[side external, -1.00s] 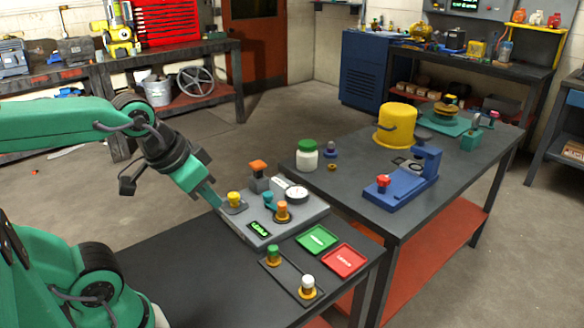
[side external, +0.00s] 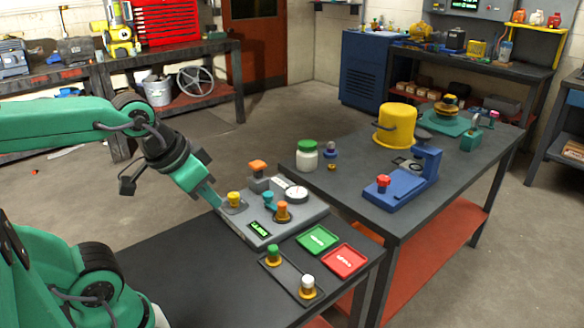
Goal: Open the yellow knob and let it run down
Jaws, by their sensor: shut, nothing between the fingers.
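The yellow knob (side external: 234,198) stands on the left part of a grey panel box (side external: 290,228) on the dark bench. My gripper (side external: 216,205) is shut and empty. It points down to the right, with its tip just left of the yellow knob; I cannot tell whether it touches. A teal knob (side external: 268,198) and an orange knob (side external: 282,208) stand to the right on the same panel. A small display with green digits (side external: 261,229) sits at the panel's front, too small to read. A round white gauge (side external: 296,194) is at the back.
An orange-topped post (side external: 258,168) stands behind the panel. A green tray (side external: 317,240) and a red tray (side external: 344,259) lie to its right. A strip with a green knob (side external: 273,252) and a white knob (side external: 308,284) lies in front. The bench's left front is clear.

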